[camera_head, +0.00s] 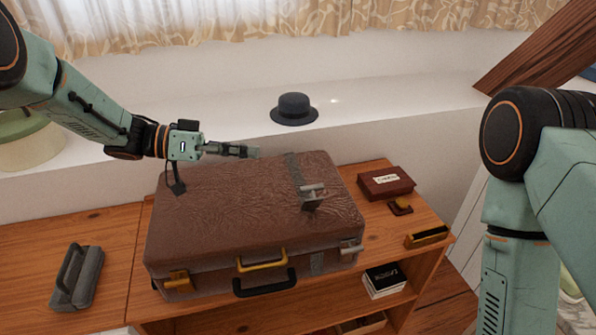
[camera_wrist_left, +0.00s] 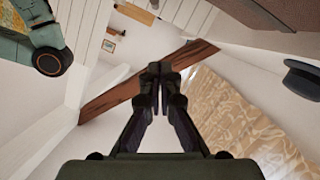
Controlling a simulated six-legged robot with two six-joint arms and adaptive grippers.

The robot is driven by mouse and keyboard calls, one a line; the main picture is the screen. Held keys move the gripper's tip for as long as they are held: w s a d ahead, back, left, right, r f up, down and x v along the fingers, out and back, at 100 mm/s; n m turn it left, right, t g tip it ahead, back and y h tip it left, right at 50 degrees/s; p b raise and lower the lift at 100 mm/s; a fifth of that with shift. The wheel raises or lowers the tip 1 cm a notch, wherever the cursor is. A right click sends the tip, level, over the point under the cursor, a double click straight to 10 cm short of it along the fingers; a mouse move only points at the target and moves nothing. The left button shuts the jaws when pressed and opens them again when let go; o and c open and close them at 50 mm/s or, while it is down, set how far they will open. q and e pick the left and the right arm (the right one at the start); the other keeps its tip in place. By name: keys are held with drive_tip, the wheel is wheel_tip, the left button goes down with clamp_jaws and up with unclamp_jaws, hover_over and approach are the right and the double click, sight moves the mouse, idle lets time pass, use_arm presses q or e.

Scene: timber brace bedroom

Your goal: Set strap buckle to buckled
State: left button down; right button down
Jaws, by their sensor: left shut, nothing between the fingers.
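A brown leather suitcase (camera_head: 225,205) lies closed on the wooden shelf unit. A dark strap (camera_head: 294,168) runs over its lid from the back edge. The strap buckle (camera_head: 312,190), a silver metal piece with a dark part below it, sits on the lid right of centre. I cannot tell whether it is fastened. My left gripper (camera_head: 254,152) is above the lid's back edge, left of the strap and apart from the buckle. In the left wrist view its fingers (camera_wrist_left: 159,72) are shut and empty. My right arm shows at the right, but its gripper is out of view.
A dark red box (camera_head: 386,182) and a small brown item (camera_head: 400,207) lie right of the suitcase. A dark hat (camera_head: 294,108) sits on the white ledge behind. A grey object (camera_head: 76,278) lies at left. A timber brace (camera_head: 540,50) slants at upper right.

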use_arm(q)
drive_tip(key=d+f, duration=0.1)
drive_tip(key=d, duration=0.2)
drive_tip(key=d+f, duration=0.2)
drive_tip(key=d, duration=0.2)
drive_tip(key=s+d+f, duration=0.1)
drive_tip(key=d+f, duration=0.1)
drive_tip(key=d, duration=0.1)
drive_tip(key=shift+s+d+f, duration=0.1)
drive_tip(key=shift+d, duration=0.1)
use_arm(e)
drive_tip(key=shift+s, duration=0.4)
use_arm(q)
drive_tip(key=shift+w+f, duration=0.15)
drive_tip(key=shift+w, duration=0.1)
use_arm(e)
drive_tip(key=shift+w, duration=0.15)
use_arm(q)
drive_tip(key=shift+s+m, duration=0.3)
drive_tip(key=shift+s, duration=0.15)
drive_tip(key=shift+d, duration=0.1)
use_arm(e)
drive_tip(key=shift+r, duration=0.25)
